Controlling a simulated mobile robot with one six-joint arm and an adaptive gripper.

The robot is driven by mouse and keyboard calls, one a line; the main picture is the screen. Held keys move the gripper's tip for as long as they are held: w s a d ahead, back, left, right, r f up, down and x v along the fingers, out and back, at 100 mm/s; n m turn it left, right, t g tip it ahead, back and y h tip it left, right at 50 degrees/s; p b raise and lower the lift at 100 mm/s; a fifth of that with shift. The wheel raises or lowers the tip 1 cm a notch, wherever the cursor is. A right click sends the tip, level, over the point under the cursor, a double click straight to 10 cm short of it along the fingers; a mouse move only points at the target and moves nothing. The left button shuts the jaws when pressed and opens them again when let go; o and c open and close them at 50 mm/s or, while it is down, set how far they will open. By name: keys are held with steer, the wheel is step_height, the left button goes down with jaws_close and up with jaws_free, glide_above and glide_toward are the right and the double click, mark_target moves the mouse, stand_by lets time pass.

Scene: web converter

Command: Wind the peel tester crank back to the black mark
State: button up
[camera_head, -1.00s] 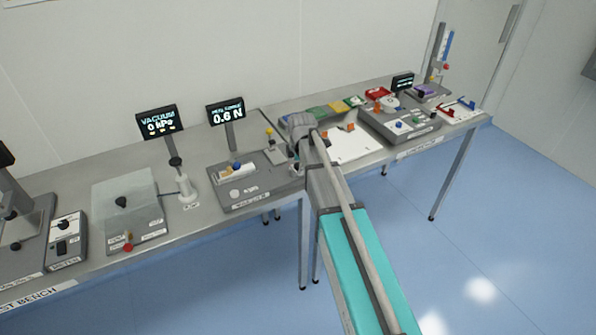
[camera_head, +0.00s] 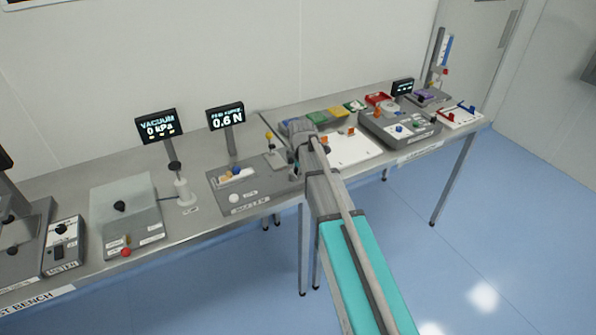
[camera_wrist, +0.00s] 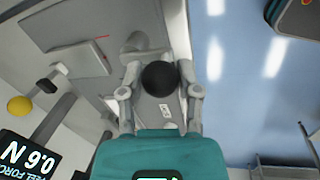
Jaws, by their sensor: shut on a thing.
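The peel tester (camera_head: 228,207) is a grey base on the bench, with a display (camera_head: 225,117) reading 0.6 N. In the wrist view its grey body (camera_wrist: 150,45) lies under my gripper (camera_wrist: 159,80). The crank's black ball knob (camera_wrist: 160,78) sits between my two fingers, which are shut on it. A pale crank part shows just beyond the knob. In the head view my gripper (camera_head: 298,160) is at the tester's right end, and my arm hides the crank. I cannot make out the black mark in either view.
A pump (camera_head: 184,190) and vacuum chamber (camera_head: 125,210) stand to the left. A white board (camera_head: 350,148) and grey box (camera_head: 398,127) lie to the right.

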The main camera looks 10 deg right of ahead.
jaws_close()
steer(key=shift+a+m, duration=0.15)
steer(key=shift+m, duration=0.15)
steer(key=m, duration=0.1)
steer(key=a+m, duration=0.1)
steer(key=m, duration=0.1)
steer(key=shift+s+a+h, duration=0.1)
steer(key=shift+h, duration=0.2)
steer(key=m, duration=0.1)
steer(key=a+m, duration=0.1)
steer(key=m, duration=0.2)
steer(key=shift+w+a+m+h, duration=0.25)
steer(key=shift+a+m+h, duration=0.05)
steer(key=shift+h, duration=0.1)
steer(key=m, duration=0.2)
steer(key=w+a+m+g, duration=0.1)
steer(key=m, duration=0.1)
steer(key=shift+a+m+h, duration=0.2)
steer(key=shift+m+h, duration=0.1)
steer(key=shift+w+a+m+g, duration=0.2)
steer(key=shift+w+m, duration=0.1)
steer(key=shift+m, duration=0.7)
steer(key=shift+w+a+m+g, duration=0.2)
steer(key=shift+w+m, duration=0.1)
steer(key=shift+m, duration=0.7)
